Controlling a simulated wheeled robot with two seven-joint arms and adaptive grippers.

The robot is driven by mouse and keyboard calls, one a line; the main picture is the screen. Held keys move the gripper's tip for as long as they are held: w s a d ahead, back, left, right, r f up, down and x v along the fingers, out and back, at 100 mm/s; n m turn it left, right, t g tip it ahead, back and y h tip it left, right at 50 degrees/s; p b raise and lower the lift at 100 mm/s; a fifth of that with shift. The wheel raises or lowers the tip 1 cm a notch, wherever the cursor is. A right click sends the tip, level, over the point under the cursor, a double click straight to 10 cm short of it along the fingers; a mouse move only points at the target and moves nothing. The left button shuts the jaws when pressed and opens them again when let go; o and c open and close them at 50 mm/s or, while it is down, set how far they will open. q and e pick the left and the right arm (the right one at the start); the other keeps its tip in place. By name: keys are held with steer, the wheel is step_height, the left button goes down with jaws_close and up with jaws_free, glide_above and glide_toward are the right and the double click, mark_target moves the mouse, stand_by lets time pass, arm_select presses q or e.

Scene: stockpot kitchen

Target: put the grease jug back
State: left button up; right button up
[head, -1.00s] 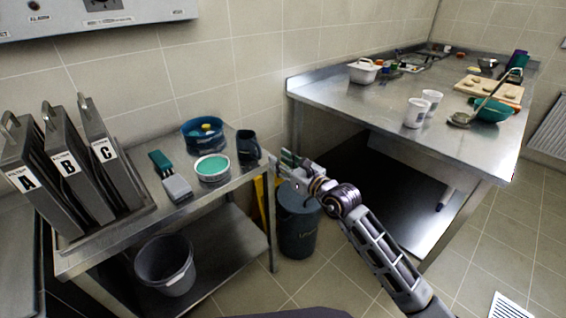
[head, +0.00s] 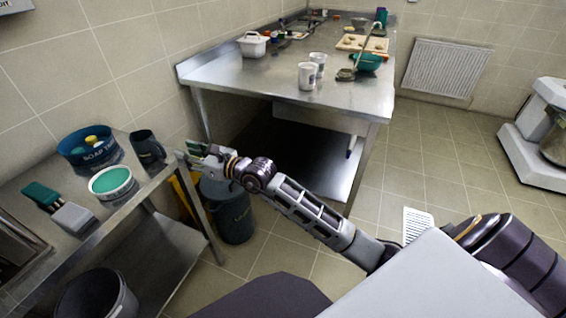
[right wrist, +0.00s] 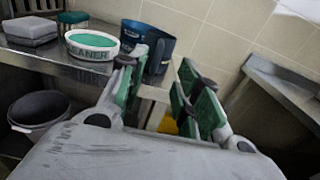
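The grease jug, a dark blue-grey jug (head: 148,150), stands upright near the right edge of the steel cart's top (head: 118,222). It also shows in the right wrist view (right wrist: 158,48), beyond the fingers and partly hidden by the left one. My right gripper (head: 196,152) is just right of the jug, off the cart's edge. Its green-padded fingers are spread with nothing between them in the right wrist view (right wrist: 165,100). The fingers look apart from the jug, though the exact gap is hard to judge. My left gripper is out of view.
Beside the jug are a green-topped cleaner tub (head: 111,183), a blue soap tub (head: 88,147) and a brush with a grey block (head: 72,217). A dark bin (head: 228,210) stands on the floor below my gripper. The steel table (head: 270,85) behind holds cups and bowls.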

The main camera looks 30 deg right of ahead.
steer(key=s+d+f+m+h, duration=0.2)
steer(key=d+f+m+h, duration=0.3)
steer(key=f+m, duration=0.55)
steer(key=s+d+f+m+h, duration=0.2)
steer(key=d+f+m, duration=0.4)
steer(key=f+m, duration=0.5)
steer(key=s+d+f+m+h, duration=0.2)
steer(key=d+f+m+h, duration=0.3)
steer(key=f+m, duration=0.55)
steer(key=s+d+f+m+g, duration=0.2)
steer(key=s+f+g, duration=0.1)
steer(key=s+f, duration=0.4)
steer(key=s+d+f+m+g, duration=0.1)
steer(key=s+f+m+g, duration=0.2)
steer(key=f, duration=0.6)
steer(key=s+a+f+m+g+y, duration=0.1)
steer(key=s+f, duration=0.4)
steer(key=s, duration=0.5)
steer(key=s+a+f+m+g+y, duration=0.1)
steer(key=s+a+f+m+g, duration=0.1)
steer(key=s+f+g, duration=0.3)
steer(key=s+f+m, duration=0.1)
steer(key=s, duration=0.3)
steer(key=shift+s+a+f, duration=0.25)
steer(key=shift+s+a, duration=0.1)
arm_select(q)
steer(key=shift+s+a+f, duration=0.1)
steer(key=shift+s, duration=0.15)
